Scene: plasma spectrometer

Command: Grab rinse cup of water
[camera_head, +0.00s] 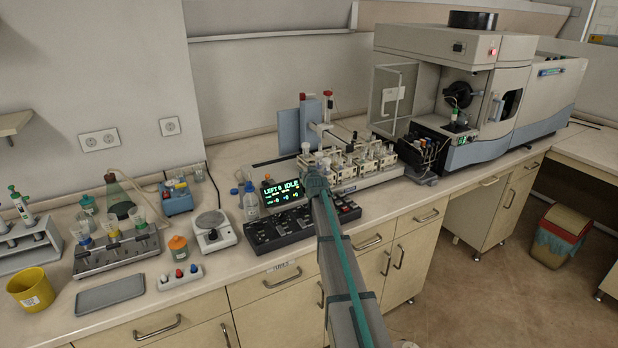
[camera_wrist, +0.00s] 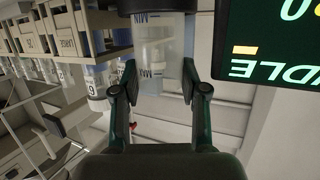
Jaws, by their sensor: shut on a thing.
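In the wrist view, a translucent cylindrical cup (camera_wrist: 157,45) with MIN markings stands between the fingers of my gripper (camera_wrist: 160,84). It looks like the rinse cup, and the fingers are shut on its sides. Its top end is cut off by a dark part at the frame's upper edge. I cannot make out the water level. In the head view, my gripper (camera_head: 316,180) is at the front of the autosampler (camera_head: 345,185), just right of its green-lettered display (camera_head: 281,190). My arm and gripper hide most of the cup there.
Racks of labelled vials (camera_wrist: 95,72) lie close on the left in the wrist view, and the display (camera_wrist: 285,45) is close on the right. A black control panel (camera_head: 290,228) lies in front of the autosampler. The spectrometer (camera_head: 540,90) stands at the right.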

